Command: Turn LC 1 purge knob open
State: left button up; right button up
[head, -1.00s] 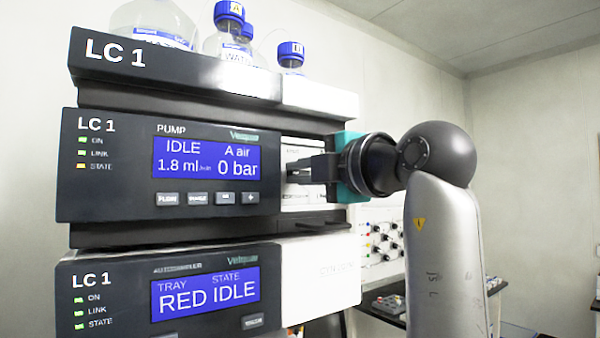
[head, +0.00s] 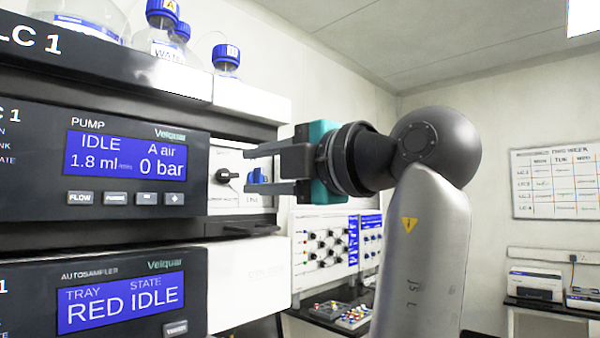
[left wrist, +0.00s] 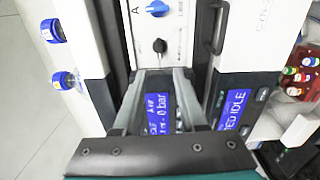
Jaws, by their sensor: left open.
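The LC 1 pump (head: 110,160) has a white recessed panel with a black knob (head: 226,176) and, right of it, a blue knob (head: 256,177). The knob labels are too small to read, so I cannot tell from them which is the purge knob. My left gripper (head: 249,170) is open in front of the panel, its fingers above and below the blue knob in the picture, with nothing held. In the left wrist view, the black knob (left wrist: 159,45) lies just beyond the open fingertips (left wrist: 166,73), and the blue knob (left wrist: 157,8) is farther off. My right gripper is not in view.
Bottles with blue caps (head: 163,30) stand on top of the stack. The autosampler (head: 120,295) is directly below the pump. A bench with a knobbed panel (head: 325,245) stands behind, and a whiteboard (head: 555,185) hangs on the right wall.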

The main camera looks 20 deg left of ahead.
pick_arm(q)
jog(key=v, duration=0.8)
jog(key=shift+w+a+f, duration=0.1)
